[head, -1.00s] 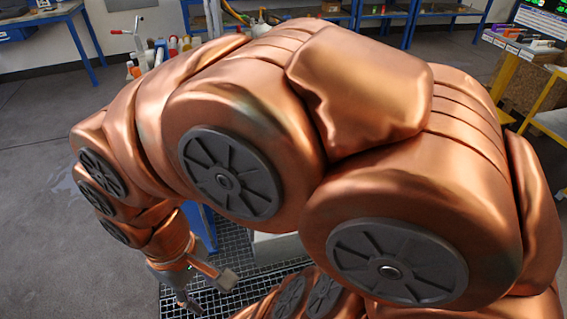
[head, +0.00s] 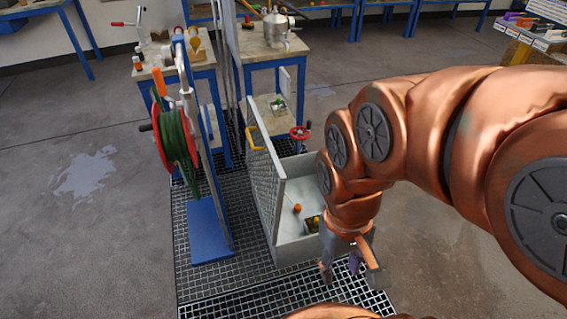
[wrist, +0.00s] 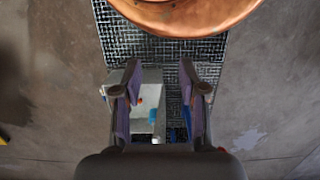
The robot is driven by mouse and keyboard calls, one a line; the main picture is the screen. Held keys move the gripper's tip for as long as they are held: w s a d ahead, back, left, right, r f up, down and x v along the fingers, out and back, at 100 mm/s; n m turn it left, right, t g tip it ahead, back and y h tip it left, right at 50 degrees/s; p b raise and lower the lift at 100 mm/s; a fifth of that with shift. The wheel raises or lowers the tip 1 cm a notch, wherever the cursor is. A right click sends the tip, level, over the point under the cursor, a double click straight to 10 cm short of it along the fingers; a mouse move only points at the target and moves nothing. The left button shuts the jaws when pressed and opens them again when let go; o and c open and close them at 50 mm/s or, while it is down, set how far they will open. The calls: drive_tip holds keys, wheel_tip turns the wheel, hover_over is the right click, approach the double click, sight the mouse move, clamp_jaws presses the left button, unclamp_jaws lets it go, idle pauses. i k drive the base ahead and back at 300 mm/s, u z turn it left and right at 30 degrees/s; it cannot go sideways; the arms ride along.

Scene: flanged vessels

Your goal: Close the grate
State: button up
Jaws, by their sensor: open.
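The grate (head: 264,183) is a grey mesh panel with a yellow handle (head: 254,138) near its upper end. It stands roughly upright along the left side of an open grey box (head: 298,252). The box interior is exposed, with a small orange ball-like thing (head: 297,208) and a small yellow-and-dark item (head: 313,224) inside. My gripper (head: 350,274) hangs pointing down at the box's right front, apart from the grate. In the wrist view its fingers (wrist: 160,85) are spread with nothing between them, and the box (wrist: 150,108) shows below.
A hose reel (head: 176,142) on a blue-based stand (head: 211,232) is close left of the grate. A red handwheel (head: 300,133) is at the box's far end. Workbenches stand behind. Floor grating (head: 222,288) lies under the box; open concrete floor is left and right.

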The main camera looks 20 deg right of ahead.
sight(268, 176)
drive_tip(key=z, duration=0.05)
drive_tip(key=i, duration=0.95)
drive_tip(key=u, duration=0.9)
drive_tip(key=k, duration=1.1)
drive_tip(key=u, duration=0.6)
drive_tip(key=i, duration=0.7)
drive_tip(key=u, duration=0.25)
